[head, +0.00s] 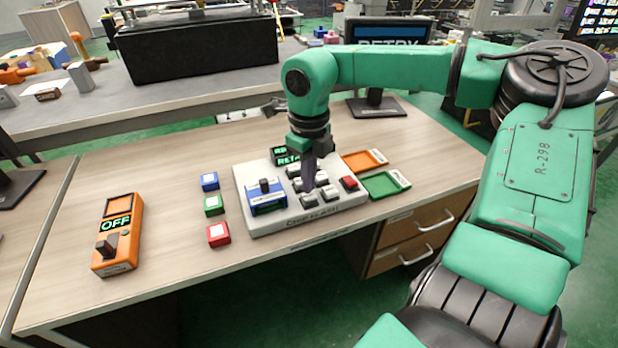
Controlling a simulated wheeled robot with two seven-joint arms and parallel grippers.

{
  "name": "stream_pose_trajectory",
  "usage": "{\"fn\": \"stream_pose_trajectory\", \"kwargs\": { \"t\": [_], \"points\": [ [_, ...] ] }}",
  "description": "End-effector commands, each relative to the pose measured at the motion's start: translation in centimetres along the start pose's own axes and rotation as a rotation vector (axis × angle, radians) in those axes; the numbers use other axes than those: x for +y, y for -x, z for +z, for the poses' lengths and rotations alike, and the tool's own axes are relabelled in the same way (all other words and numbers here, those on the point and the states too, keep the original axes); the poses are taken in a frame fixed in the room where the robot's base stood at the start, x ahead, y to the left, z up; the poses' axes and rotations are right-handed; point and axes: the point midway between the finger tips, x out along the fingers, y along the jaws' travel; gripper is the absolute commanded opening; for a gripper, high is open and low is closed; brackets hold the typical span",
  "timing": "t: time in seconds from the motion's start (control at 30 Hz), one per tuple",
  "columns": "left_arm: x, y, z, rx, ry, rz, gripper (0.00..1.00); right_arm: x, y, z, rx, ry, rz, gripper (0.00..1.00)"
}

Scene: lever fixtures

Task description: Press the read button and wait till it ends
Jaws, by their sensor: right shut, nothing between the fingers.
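A light grey console (276,222) stands on the wooden desk. It carries several grey buttons, a red button (349,183) at its right side and a blue block (266,197) with a dark knob at its left. I cannot read the button labels, so I cannot tell which is the read button. A small display (287,156) at the console's back shows green text, partly hidden by my arm. My right gripper (308,187) points down, shut and empty, over the middle of the grey buttons. I cannot tell whether its tip touches one. My left gripper is not in view.
A monitor (386,32) behind reads RETRY. Blue (209,181), green (213,205) and red (218,235) blocks stand left of the console. An orange box (120,229) reading OFF is farther left. Orange (365,160) and green (386,184) trays lie right.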

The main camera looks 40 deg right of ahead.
Motion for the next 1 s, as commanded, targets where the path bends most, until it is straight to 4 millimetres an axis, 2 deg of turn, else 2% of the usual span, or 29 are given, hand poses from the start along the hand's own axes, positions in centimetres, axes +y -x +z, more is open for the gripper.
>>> {"fn": "stream_pose_trajectory", "kwargs": {
  "t": [1.0],
  "points": [
    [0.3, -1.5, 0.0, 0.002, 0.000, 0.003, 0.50, 0.0, -1.8, 0.0, 0.000, 0.000, 0.000, 0.00]
  ]
}}
